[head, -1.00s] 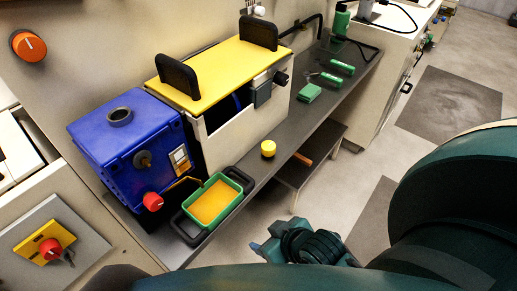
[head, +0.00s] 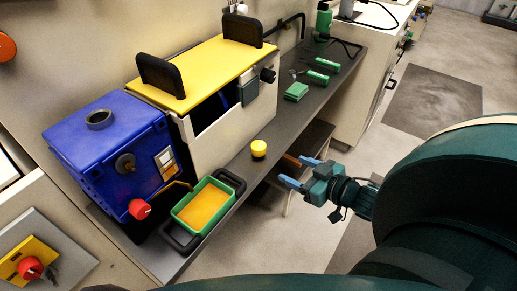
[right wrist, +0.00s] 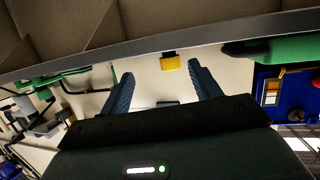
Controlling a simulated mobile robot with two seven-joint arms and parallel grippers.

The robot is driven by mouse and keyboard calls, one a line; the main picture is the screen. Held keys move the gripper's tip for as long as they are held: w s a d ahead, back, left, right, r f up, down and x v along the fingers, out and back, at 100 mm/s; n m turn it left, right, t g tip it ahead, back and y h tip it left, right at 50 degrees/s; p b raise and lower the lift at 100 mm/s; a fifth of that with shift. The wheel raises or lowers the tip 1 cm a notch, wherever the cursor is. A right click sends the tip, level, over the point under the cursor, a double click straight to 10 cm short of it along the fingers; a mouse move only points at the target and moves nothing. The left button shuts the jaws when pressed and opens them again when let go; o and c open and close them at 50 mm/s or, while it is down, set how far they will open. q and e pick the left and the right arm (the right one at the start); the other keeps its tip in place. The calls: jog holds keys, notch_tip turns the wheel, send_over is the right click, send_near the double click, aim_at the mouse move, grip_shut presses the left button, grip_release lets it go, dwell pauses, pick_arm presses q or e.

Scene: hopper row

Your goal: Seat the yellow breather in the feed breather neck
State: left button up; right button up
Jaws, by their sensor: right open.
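The yellow breather (head: 259,149) stands on the grey bench near its front edge, right of the green tray. It also shows in the right wrist view (right wrist: 170,61), beyond and between my fingers. A round neck (head: 100,119) opens on top of the blue box (head: 108,150) at the left; I cannot tell for sure that it is the feed breather neck. My right gripper (head: 300,172) is open and empty, with blue fingers, in front of the bench edge and right of the breather. In the right wrist view its two fingers (right wrist: 163,82) are spread apart. My left gripper is not in view.
A green tray (head: 236,181) with orange contents and black handles sits at the bench front. A cream hopper with a yellow lid (head: 205,68) stands behind the breather. Green tools and a green block (head: 296,91) lie farther right. The bench around the breather is clear.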

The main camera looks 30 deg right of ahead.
aim_at(265, 150)
jog(key=w+y, duration=0.1)
jog(key=w, duration=0.1)
jog(key=w+a+r+n+y, duration=0.1)
jog(key=w, duration=0.1)
jog(key=w+t+y+b, duration=0.1)
jog(key=w, duration=0.2)
jog(key=shift+a+r+n, duration=0.35)
jog(key=shift+n, duration=0.05)
jog(key=shift+f+x, duration=0.15)
jog(key=shift+x, duration=1.3)
jog(key=shift+f+x, duration=0.15)
jog(key=shift+x, duration=1.35)
jog(key=shift+s+a, duration=0.15)
jog(key=c, duration=1.1)
